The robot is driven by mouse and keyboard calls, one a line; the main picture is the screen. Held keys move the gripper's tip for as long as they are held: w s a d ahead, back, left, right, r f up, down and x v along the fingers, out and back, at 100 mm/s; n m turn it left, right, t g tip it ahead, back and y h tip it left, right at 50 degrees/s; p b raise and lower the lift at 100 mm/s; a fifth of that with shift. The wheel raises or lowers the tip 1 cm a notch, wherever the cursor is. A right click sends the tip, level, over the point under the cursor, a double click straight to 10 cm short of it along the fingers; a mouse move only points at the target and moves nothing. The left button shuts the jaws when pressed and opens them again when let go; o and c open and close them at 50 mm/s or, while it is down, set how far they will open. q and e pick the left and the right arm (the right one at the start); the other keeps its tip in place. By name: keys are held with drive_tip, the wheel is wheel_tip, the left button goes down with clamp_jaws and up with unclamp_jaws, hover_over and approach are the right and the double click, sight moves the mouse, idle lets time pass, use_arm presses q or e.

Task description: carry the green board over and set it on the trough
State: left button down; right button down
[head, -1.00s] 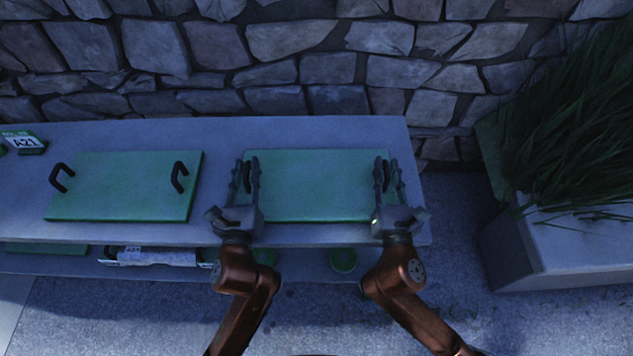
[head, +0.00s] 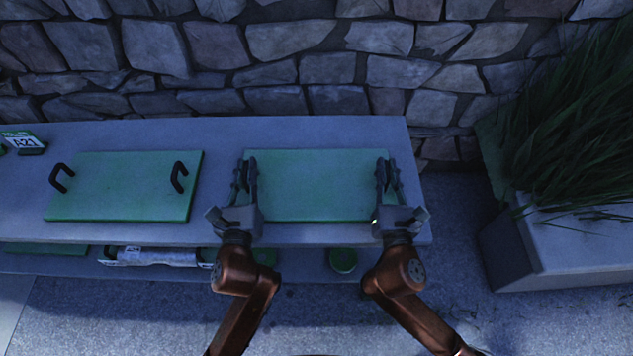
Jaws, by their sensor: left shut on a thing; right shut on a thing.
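A green board (head: 318,185) lies flat at the right part of the grey bench top, between my two grippers. My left gripper (head: 246,172) is shut at the board's left end, where the handle is hidden behind the fingers. My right gripper (head: 386,172) is shut at the board's right end, and the handle there is also mostly hidden. I cannot tell whether the board touches the bench. A second green board (head: 120,188) with two black handles lies to the left. I do not see a trough that I can identify.
The grey bench (head: 330,134) stands before a stone wall (head: 270,75). A sign marked A21 (head: 24,142) stands at its left. A lower shelf holds a wrapped roll (head: 155,258) and a green round thing (head: 343,260). A planter (head: 570,245) with tall grass is at the right.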

use_arm(q)
drive_tip(key=shift+r, duration=0.15)
use_arm(e)
drive_tip(key=shift+r, duration=0.2)
